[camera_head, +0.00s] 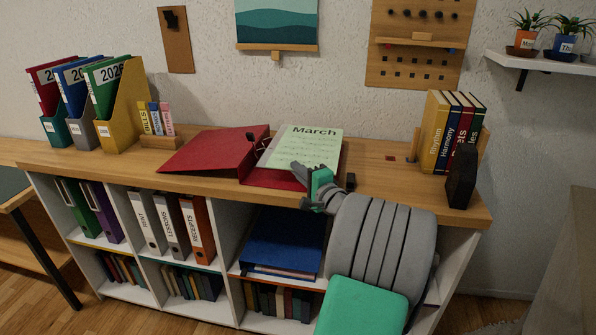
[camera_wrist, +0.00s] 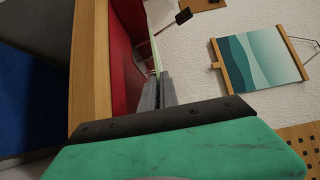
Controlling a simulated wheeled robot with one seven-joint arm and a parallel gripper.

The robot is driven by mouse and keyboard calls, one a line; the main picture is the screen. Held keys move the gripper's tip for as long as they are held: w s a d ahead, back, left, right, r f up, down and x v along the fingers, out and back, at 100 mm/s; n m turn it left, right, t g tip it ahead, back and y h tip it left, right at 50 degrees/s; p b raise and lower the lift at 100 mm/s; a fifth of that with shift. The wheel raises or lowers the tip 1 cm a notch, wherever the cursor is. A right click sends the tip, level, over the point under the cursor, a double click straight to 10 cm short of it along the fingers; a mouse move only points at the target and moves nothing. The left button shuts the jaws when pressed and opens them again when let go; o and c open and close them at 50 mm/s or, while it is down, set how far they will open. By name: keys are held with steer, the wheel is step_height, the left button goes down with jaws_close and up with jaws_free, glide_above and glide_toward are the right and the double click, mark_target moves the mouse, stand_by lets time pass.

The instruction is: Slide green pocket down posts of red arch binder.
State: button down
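The red arch binder (camera_head: 215,150) lies open on top of the wooden shelf unit, its cover raised at the left. Its metal arch posts with a dark lever (camera_head: 251,136) stand near the middle; the lever also shows in the wrist view (camera_wrist: 183,16). The green pocket (camera_head: 304,146), marked "March" above music lines, is tilted over the binder's right side, its left edge close to the posts. Whether the posts pass through its holes is unclear. My gripper (camera_head: 297,168) is at the pocket's front edge. In the wrist view its grey fingers (camera_wrist: 167,90) are close together on the thin pocket edge.
Yellow, navy and red books (camera_head: 450,132) with a black bookend (camera_head: 462,176) stand right of my arm. Magazine files (camera_head: 120,105) and a small booklet stand (camera_head: 160,141) are at the left. The shelf top (camera_head: 390,180) has bare room right of the binder.

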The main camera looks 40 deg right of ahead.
steer(key=shift+f, duration=0.5)
stand_by(2.4)
steer(key=c, duration=1.6)
jaws_free()
steer(key=shift+o, duration=0.2)
steer(key=shift+f, duration=0.1)
steer(key=shift+s, duration=0.15)
steer(key=s+a, duration=0.1)
steer(key=s, duration=0.6)
steer(key=shift+s+a, duration=0.15)
steer(key=shift+s, duration=0.15)
